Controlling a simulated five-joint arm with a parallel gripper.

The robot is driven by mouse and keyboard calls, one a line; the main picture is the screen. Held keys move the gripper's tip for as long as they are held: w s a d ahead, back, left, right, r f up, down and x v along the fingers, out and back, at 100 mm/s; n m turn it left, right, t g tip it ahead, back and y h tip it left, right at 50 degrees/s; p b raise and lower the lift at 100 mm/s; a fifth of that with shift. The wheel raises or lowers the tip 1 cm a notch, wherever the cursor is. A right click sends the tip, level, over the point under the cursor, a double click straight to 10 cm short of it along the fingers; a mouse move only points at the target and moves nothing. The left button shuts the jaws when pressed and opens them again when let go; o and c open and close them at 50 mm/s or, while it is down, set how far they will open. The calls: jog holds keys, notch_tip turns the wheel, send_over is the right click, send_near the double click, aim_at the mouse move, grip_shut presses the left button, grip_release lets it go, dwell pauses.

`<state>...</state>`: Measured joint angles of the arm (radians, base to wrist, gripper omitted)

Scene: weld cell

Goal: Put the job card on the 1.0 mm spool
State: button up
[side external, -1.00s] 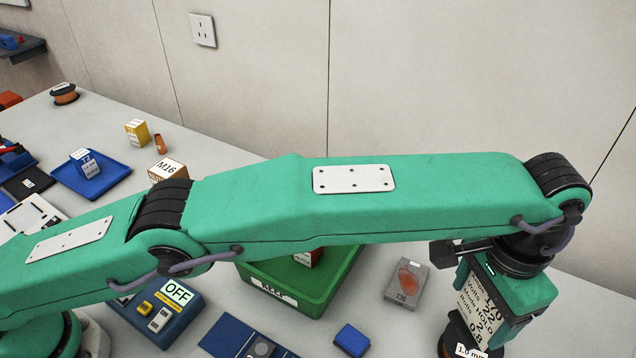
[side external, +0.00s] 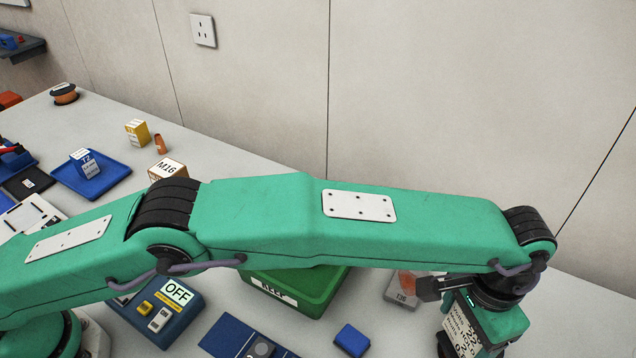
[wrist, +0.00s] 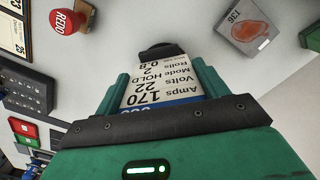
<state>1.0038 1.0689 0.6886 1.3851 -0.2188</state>
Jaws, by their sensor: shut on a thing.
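The job card (side external: 458,332) is a white card with black print such as Amps, Volts and Mode HOLD, with a blue band. It also shows in the wrist view (wrist: 160,90) between the green fingers. My gripper (wrist: 162,78) is shut on it; in the side view my gripper (side external: 478,335) is low at the bottom right. A dark rim of the 1.0 mm spool (side external: 443,344) shows just beside and below the card, and a dark round part (wrist: 158,50) shows past the card's far end. Most of the spool is hidden; I cannot tell whether the card touches it.
A grey box marked 136 (side external: 402,290) lies behind my gripper. A green KEEP bin (side external: 318,292), a small blue box (side external: 351,340) and an OFF unit (side external: 160,318) stand to the left.

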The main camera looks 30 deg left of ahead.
jog(key=shift+f, duration=0.15)
jog(key=o, duration=1)
jog(key=shift+r, duration=3.9)
jog(key=shift+w, duration=0.1)
